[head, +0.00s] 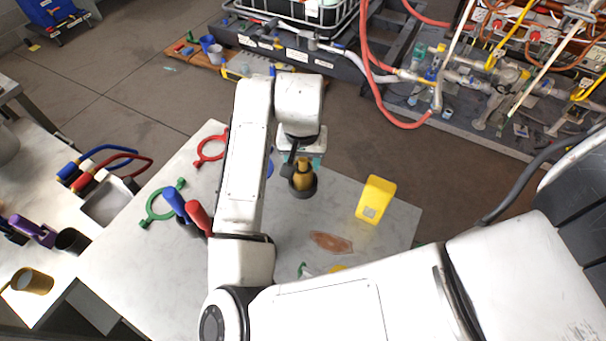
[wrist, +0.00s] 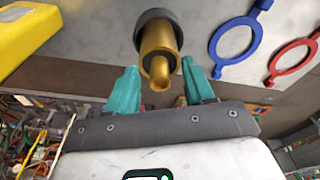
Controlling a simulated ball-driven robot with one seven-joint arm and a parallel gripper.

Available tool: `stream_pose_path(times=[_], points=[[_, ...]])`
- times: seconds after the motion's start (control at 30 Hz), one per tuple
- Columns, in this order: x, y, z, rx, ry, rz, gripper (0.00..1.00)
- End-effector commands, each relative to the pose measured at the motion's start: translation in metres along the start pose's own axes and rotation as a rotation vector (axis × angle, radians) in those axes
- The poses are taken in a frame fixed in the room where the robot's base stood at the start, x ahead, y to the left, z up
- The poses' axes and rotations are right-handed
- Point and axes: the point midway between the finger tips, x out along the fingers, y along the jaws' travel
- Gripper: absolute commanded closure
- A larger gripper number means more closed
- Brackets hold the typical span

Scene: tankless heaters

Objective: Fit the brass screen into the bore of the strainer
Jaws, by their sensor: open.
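A brass piece with a narrower rounded knob (wrist: 160,40), seemingly the screen, stands in a dark round cup or collar (wrist: 150,15) on the grey table. The brass piece also shows in the head view (head: 302,174), just below my gripper. My gripper (wrist: 160,84) is open, its teal fingers on either side of the knob end with gaps showing. I cannot tell whether the dark collar is part of the brass piece. I cannot identify the strainer or its bore for sure. Another brass cylinder (head: 33,281) lies on the left bench.
On the table (head: 385,215) are a yellow bracket (head: 375,199), a flat brown piece (head: 330,243), a green ring tool (head: 161,204) and a red ring tool (head: 209,149). Red and blue grips stand beside my arm. Pipework with hoses (head: 480,85) fills the back right.

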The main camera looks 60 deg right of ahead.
Motion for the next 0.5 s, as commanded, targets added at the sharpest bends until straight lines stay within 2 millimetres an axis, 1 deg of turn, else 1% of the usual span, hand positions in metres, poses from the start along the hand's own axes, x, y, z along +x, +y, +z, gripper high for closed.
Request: stream_pose_path(times=[0.03,0.07,0.5], points=[[-0.0001,0.0,0.0,0.0,0.0,0.0,0.47],[-0.0002,0.0,0.0,0.0,0.0,0.0,0.5],[-0.0005,0.0,0.0,0.0,0.0,0.0,0.93]])
